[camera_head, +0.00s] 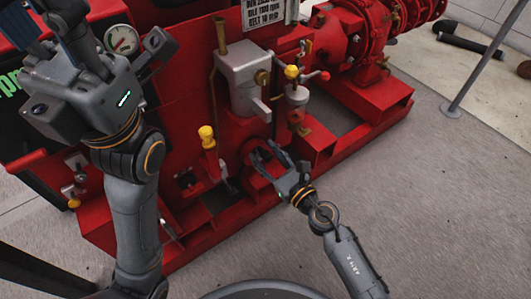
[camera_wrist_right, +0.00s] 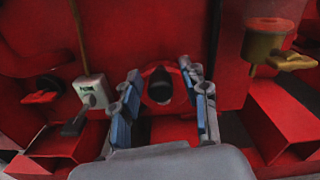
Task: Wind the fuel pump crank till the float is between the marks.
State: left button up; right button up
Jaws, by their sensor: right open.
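My right gripper (camera_head: 268,154) is open beside a red ring-shaped part (camera_head: 250,150) low on the red pumpset. In the right wrist view, its two blue-padded fingers (camera_wrist_right: 165,105) stand either side of a dark round knob (camera_wrist_right: 160,85) on the red body, with space between. I cannot tell whether this knob belongs to the fuel pump crank. A yellow-knobbed lever (camera_head: 207,137) stands to the left, and a yellow knob (camera_head: 291,72) tops a small fitting to the right. I cannot make out the float or its marks. My left gripper (camera_head: 70,35) is raised at the upper left, partly cut off.
A grey box-like tank (camera_head: 242,75) is above the right gripper. A round gauge (camera_head: 121,40) is near the left gripper. The wrist view shows a labelled lever box (camera_wrist_right: 90,92) left and a brass cup (camera_wrist_right: 268,42) right. Open floor (camera_head: 440,180) lies right.

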jog(key=shift+w+a, duration=0.1)
jog(key=shift+w, duration=0.05)
jog(key=shift+c, duration=0.5)
grip_shut()
